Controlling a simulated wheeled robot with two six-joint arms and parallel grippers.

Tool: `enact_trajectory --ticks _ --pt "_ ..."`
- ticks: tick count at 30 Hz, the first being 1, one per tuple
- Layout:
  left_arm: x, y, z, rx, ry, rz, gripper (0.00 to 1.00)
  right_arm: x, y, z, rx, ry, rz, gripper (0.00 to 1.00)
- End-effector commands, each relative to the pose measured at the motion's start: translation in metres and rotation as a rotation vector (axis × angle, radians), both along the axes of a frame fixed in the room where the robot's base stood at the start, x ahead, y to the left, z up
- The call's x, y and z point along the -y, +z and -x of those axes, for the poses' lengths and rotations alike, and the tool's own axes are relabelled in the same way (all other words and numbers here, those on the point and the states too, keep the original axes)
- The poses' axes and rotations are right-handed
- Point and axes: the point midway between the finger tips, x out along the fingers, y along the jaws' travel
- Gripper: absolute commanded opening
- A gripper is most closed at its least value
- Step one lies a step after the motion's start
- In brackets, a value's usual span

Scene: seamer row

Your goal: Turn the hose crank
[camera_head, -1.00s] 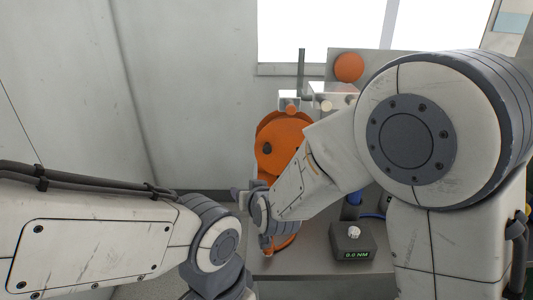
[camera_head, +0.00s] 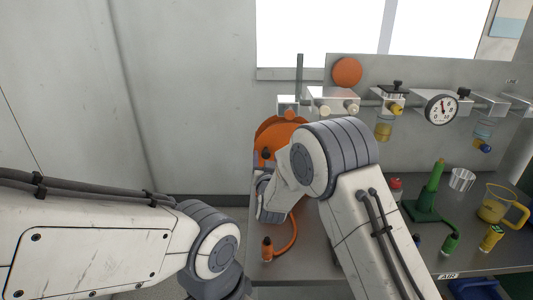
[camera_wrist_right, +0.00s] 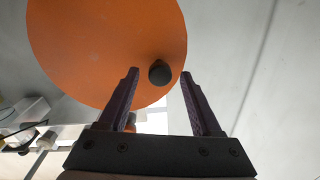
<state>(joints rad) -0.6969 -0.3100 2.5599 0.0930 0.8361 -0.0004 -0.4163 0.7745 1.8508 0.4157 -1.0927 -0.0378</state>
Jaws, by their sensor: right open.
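The orange hose reel (camera_head: 278,132) stands at the left end of the bench, partly hidden behind my right arm. A dark round crank knob (camera_head: 265,154) sticks out from its face. In the right wrist view the orange disc (camera_wrist_right: 100,45) fills the upper left, and the knob (camera_wrist_right: 159,72) shows near its lower right edge. My right gripper (camera_wrist_right: 160,76) is open, with its two fingertips on either side of the knob in the picture. I cannot tell whether they touch it. My left arm's wrist is at lower left; its gripper is out of view.
An orange hose end (camera_head: 267,250) stands on the bench front. To the right are a green stand (camera_head: 428,205), a yellow jug (camera_head: 500,206), a metal cup (camera_head: 461,180) and small bottles. A pressure gauge (camera_head: 441,109) and valves line the wall.

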Motion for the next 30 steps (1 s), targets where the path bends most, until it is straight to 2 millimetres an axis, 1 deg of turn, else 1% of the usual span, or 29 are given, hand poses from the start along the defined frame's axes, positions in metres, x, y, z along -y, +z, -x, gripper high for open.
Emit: enact_trajectory --ticks 1,3,6,15,17,18,20,21,30 --pt "0.000 0.002 0.000 0.000 0.000 0.000 0.50 0.000 0.000 -0.006 -0.001 -0.001 0.000 0.66" --pt "0.000 0.003 0.000 0.000 0.000 0.000 0.50 0.000 0.001 -0.012 0.000 0.000 0.000 0.66" --pt "0.000 0.004 0.000 0.000 0.000 0.000 0.50 -0.001 0.000 -0.017 -0.002 0.000 0.001 0.66" --pt "0.000 0.004 0.000 0.000 0.000 0.000 0.50 -0.001 0.000 -0.019 -0.001 0.001 0.000 0.66" --pt "0.000 0.004 0.000 0.000 0.000 0.000 0.50 -0.001 0.000 -0.019 -0.001 0.001 0.000 0.43" --pt "0.000 0.004 0.000 0.000 0.000 0.000 0.50 -0.001 0.000 -0.019 -0.001 0.001 0.000 0.27" --pt "0.000 0.004 0.000 0.000 0.000 0.000 0.50 -0.001 0.000 -0.019 -0.001 0.001 0.000 0.04" --pt "0.000 0.004 0.000 0.000 0.000 0.000 0.50 -0.001 0.000 -0.019 -0.001 0.001 0.000 0.00" --pt "0.000 0.004 0.000 0.000 0.000 0.000 0.50 -0.002 0.000 -0.019 -0.001 0.002 0.000 0.00"
